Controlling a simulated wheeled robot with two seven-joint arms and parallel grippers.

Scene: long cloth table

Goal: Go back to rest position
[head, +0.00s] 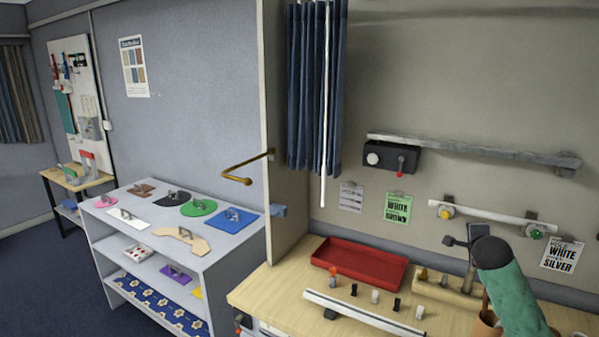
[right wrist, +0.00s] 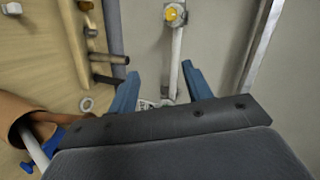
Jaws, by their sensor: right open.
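My right arm comes in at the lower right of the head view, with a green forearm and a dark wrist end raised over the right part of the wooden table (head: 262,290). In the right wrist view my right gripper (right wrist: 160,88) shows two blue fingers spread apart with nothing held between them. Beyond the fingers are the wall and a white rail with a yellow knob (right wrist: 175,14). My left gripper is not in view.
A red tray (head: 360,281) and several small pegs stand on the table. A brown cup (head: 487,324) is close by my right arm. Wall rails (head: 490,214) run behind it. A brass handle (head: 237,180) sticks out from a panel. A grey shelf (head: 205,265) stands left.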

